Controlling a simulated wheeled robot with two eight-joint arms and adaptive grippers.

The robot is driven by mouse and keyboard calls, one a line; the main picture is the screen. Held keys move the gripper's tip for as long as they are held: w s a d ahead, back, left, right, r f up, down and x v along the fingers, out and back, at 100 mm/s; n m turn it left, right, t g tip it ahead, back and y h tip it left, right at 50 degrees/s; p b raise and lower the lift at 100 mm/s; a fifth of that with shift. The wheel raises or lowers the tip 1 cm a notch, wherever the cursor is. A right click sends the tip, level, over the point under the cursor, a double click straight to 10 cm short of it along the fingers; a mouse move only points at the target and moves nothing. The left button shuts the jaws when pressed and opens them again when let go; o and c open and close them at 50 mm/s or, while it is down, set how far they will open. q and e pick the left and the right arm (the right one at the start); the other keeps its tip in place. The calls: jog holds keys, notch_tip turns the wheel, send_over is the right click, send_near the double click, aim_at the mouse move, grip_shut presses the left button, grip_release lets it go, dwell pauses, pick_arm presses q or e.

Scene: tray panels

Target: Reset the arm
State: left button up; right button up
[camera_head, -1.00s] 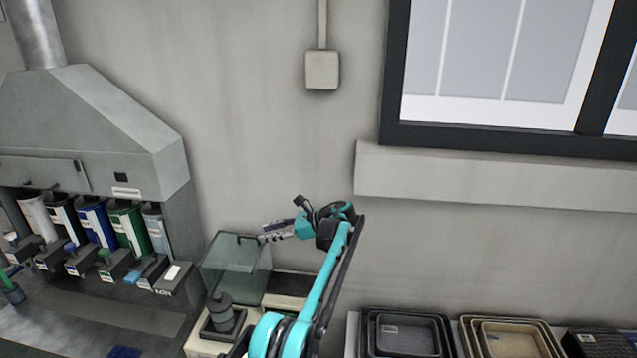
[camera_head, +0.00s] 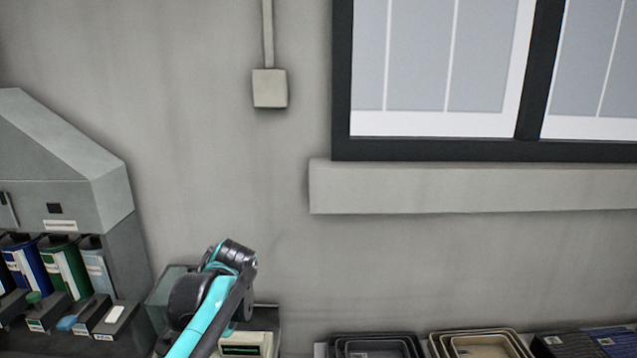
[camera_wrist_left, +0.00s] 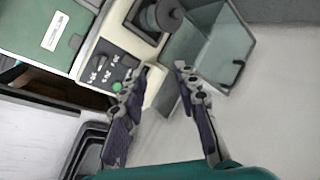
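My left gripper (camera_wrist_left: 163,68) is open and empty in the left wrist view, with its two fingers apart above the bench device. In the head view, my teal and black left arm (camera_head: 212,312) rises from the lower left in front of the device, and its gripper fingers are hidden there. My right gripper is in neither view.
A clear glass box (camera_wrist_left: 215,60) and a control panel with a green button (camera_wrist_left: 117,87) are close to my left fingers. Black nested trays (camera_head: 375,347) and tan nested trays (camera_head: 480,344) stand at the lower right. A grey hood (camera_head: 60,165) and binder-like containers (camera_head: 65,268) are at left. The window ledge (camera_head: 470,188) juts from the wall.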

pick_arm(q)
jog(key=s+d+f+n+t+h+b, duration=0.1)
jog(key=s+d+f+n+h+b, duration=0.1)
jog(key=s+f, duration=0.6)
jog(key=s+d+f+n+t+h+b, duration=0.2)
jog(key=s+d+f+n, duration=0.3)
jog(key=s, duration=0.8)
notch_tip(320, 180, down, 3)
jog(key=shift+s+f+n+h, duration=0.15)
jog(key=shift+s+n+h, duration=0.1)
jog(key=shift+n+h, duration=0.35)
